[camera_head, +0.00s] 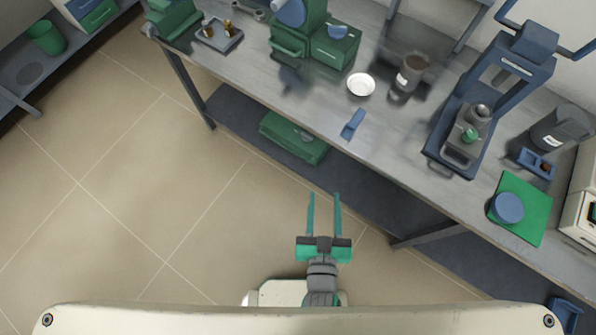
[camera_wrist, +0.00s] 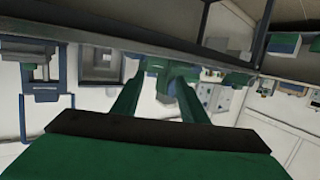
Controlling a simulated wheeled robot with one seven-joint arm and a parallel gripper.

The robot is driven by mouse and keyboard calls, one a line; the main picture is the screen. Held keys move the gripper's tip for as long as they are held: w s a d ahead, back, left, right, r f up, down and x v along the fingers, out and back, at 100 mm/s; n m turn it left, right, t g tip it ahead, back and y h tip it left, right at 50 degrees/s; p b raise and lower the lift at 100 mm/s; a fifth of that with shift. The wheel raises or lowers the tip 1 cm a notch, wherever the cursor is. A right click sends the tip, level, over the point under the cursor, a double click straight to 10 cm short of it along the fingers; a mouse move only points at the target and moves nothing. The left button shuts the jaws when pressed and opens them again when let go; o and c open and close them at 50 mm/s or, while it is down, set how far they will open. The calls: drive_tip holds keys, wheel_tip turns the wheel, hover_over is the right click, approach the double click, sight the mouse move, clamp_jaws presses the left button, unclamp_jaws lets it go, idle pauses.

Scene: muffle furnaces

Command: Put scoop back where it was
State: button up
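A small blue scoop (camera_head: 352,124) lies on the grey bench top (camera_head: 300,95) near its front edge, just in front of a white round dish (camera_head: 361,85). A dark grey jar (camera_head: 411,73) with a pale label and an open, brown-filled top stands behind and right of the dish. My gripper (camera_head: 324,196) is in front of the bench, over the floor side, apart from the scoop. Its two green fingers are spread with nothing between them. In the wrist view my gripper (camera_wrist: 158,82) shows its fingers apart; the scoop cannot be made out there.
A blue press-like stand (camera_head: 497,90) holds a grey vessel at the right of the bench. A green mat (camera_head: 523,215) bears a blue round lid (camera_head: 507,207). Green equipment (camera_head: 330,46) stands at the back left. A green box (camera_head: 294,137) sits on the lower shelf. The floor at left is clear.

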drive_tip(key=s+a+r+y, duration=0.1)
drive_tip(key=s+a+r, duration=0.2)
drive_tip(key=s+a, duration=0.3)
drive_tip(key=s, duration=0.3)
drive_tip(key=shift+s+a+n, duration=0.3)
drive_tip(key=shift+a, duration=0.05)
drive_tip(key=shift+w, duration=0.1)
